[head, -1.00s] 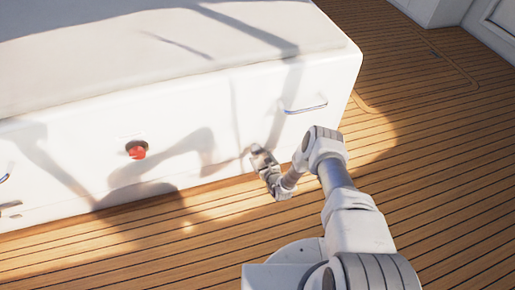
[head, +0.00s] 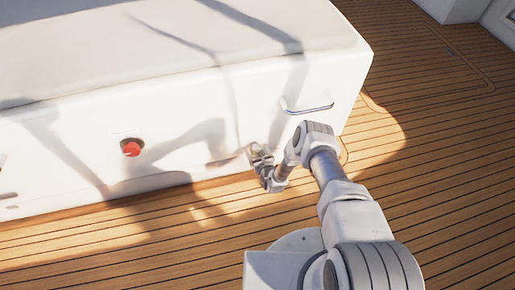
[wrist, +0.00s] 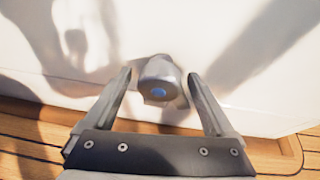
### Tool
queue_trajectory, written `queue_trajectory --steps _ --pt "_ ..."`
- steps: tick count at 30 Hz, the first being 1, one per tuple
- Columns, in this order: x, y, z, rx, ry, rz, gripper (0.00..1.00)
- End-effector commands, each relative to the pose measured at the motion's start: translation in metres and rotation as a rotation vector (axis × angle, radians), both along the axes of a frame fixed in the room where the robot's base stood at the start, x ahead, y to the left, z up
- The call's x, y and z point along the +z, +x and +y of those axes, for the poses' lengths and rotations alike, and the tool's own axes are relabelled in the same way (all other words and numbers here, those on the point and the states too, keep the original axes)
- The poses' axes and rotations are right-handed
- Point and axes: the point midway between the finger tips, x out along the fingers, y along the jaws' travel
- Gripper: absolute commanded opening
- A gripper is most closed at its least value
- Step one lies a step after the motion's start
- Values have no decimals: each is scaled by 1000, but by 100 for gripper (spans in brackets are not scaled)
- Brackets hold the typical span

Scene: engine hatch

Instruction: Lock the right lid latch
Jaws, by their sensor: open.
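A grey rounded latch knob with a blue centre (wrist: 158,92) sticks out from the white front panel in the wrist view. My gripper (wrist: 160,75) is open, with one finger on each side of the knob. Small gaps show beside the knob, and I cannot tell how far the fingers reach along it. In the head view my gripper (head: 253,152) is low at the white hatch box (head: 75,143), below and left of the metal handle (head: 307,109). The latch cannot be made out there behind the gripper.
A red round knob (head: 131,148) is on the panel to the left. The light cushioned lid top (head: 170,45) lies above. The wooden plank deck (head: 440,150) is clear to the right. Shadows of my arm cross the panel.

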Motion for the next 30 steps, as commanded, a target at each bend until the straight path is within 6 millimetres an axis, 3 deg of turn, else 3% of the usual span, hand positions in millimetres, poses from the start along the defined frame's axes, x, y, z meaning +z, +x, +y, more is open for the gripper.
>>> queue_trajectory --steps 11,25,30 --pt "-1 0 1 -1 1 0 90" --pt "-1 0 2 0 1 0 6" --pt "-1 0 1 -1 12 4 6"
